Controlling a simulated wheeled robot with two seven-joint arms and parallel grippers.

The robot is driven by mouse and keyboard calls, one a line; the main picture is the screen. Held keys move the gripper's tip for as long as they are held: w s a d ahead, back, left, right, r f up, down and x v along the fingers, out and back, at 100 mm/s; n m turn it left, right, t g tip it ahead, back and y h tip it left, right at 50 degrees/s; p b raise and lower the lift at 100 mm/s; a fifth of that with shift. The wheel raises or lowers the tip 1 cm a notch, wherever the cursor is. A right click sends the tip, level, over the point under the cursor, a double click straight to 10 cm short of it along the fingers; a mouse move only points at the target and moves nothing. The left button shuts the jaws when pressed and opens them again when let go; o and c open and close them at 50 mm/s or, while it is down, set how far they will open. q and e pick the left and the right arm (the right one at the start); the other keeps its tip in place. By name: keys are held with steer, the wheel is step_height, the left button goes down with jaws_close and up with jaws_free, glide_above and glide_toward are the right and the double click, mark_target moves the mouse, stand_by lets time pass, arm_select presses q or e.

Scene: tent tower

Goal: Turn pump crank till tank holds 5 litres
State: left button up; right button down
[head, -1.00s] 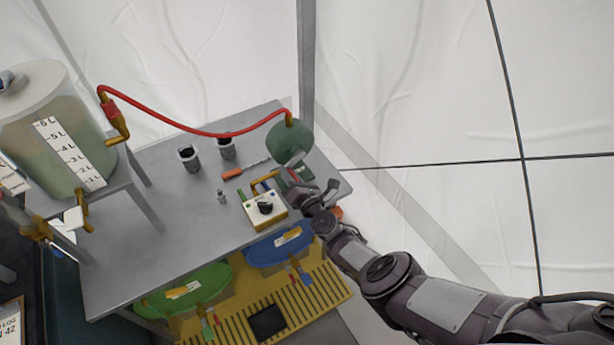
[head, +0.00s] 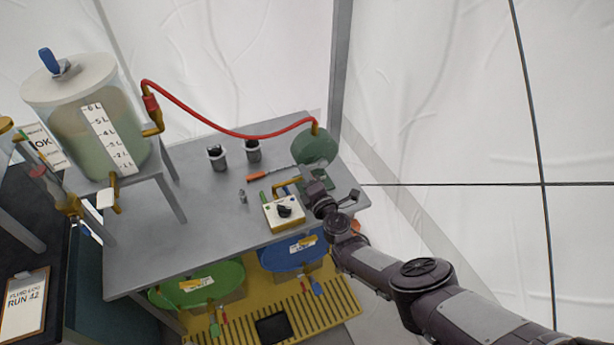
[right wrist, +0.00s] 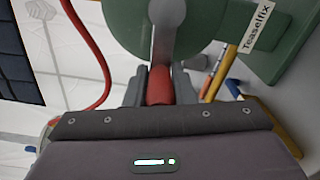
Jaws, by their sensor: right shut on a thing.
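The tank (head: 72,128) is a clear cylinder with a pale lid and a white litre scale (head: 108,137), on a grey stand at the left in the head view. Greenish liquid shows in its lower part; I cannot read the exact level. The green round pump (head: 314,146) stands at the bench's back right. It also shows in the right wrist view (right wrist: 205,22), with a grey crank arm (right wrist: 163,45) across it. My right gripper (right wrist: 159,88) is shut on the red crank knob (right wrist: 159,84). In the head view the gripper (head: 318,184) hides the knob. My left gripper is out of view.
A red hose (head: 220,128) runs from tank to pump. On the grey bench (head: 190,240) are two dark cups (head: 217,158), an orange-handled tool (head: 258,178) and a white box with a black dial (head: 284,212). Green (head: 203,284) and blue (head: 293,256) lidded containers sit below.

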steer(key=shift+w+r, duration=0.2)
steer(key=shift+r, duration=0.25)
steer(key=c, duration=1.4)
jaws_free()
steer(key=shift+c, duration=0.2)
steer(key=shift+o, duration=0.9)
steer(key=shift+s+f, duration=0.15)
steer(key=shift+s+d+p, duration=0.1)
steer(key=shift+s+p, duration=0.1)
steer(key=shift+p, duration=0.15)
steer(key=p+v, duration=0.5)
steer(key=v, duration=0.2)
steer(key=shift+s, duration=0.2)
